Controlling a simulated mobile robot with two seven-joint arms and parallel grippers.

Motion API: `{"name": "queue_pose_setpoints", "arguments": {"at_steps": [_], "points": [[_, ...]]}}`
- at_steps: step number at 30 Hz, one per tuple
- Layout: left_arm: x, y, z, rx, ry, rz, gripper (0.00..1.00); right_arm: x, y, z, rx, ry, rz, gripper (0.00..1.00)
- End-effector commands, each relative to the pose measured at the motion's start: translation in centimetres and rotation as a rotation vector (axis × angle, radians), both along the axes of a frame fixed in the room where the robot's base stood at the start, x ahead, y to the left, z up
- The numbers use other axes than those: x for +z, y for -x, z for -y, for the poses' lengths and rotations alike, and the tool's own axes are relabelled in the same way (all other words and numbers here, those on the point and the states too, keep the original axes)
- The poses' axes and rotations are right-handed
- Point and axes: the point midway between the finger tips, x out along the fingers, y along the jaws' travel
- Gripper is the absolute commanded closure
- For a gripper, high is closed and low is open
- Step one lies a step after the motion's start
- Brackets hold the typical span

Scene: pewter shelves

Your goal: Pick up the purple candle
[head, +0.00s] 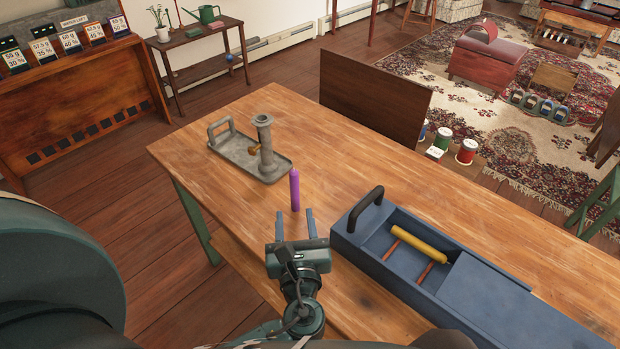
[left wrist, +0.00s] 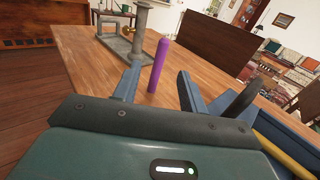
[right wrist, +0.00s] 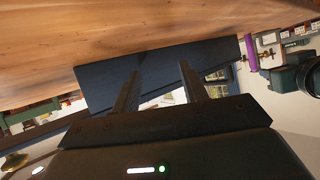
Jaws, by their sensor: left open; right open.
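The purple candle (head: 295,190) stands upright on the wooden table, in front of a grey metal candlestick. In the left wrist view the candle (left wrist: 158,66) shows just beyond and between the fingers. My left gripper (head: 296,213) is open and empty, its fingertips pointing at the candle from the near side. It also shows in the left wrist view (left wrist: 158,80). My right gripper (right wrist: 160,70) is open and empty in its own tilted, inverted view, facing the blue box. In that view the purple candle (right wrist: 251,52) appears off to the right, away from the fingers.
The grey tray (head: 226,150) with the candlestick (head: 265,142) stands behind the candle. The blue box (head: 345,236) is right of my left gripper; it has a dark handle (head: 366,208) and holds a yellow stick (head: 420,244). The table left of the candle is clear.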

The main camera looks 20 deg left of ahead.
Motion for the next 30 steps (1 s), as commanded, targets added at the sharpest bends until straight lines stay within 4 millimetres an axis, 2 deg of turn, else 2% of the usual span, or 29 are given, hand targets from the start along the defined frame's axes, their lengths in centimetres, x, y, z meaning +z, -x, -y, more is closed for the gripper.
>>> {"name": "queue_pose_setpoints", "arguments": {"at_steps": [5,13,20,30], "points": [[0.4,-1.4,-0.8,0.005,-0.036,0.006,0.58,0.2,0.2,-0.1,0.003,-0.002,0.001,0.57],[0.4,-5.7,-3.2,0.005,-0.032,0.005,0.58,-0.1,0.6,0.0,0.007,0.007,-0.011,0.57],[0.4,-7.3,-4.0,0.005,-0.029,0.004,0.58,-0.4,0.7,0.1,0.007,0.011,-0.019,0.57],[0.8,-11.4,-5.9,0.005,-0.029,0.004,0.58,-0.2,0.5,0.1,0.008,0.019,-0.014,0.57]]}}
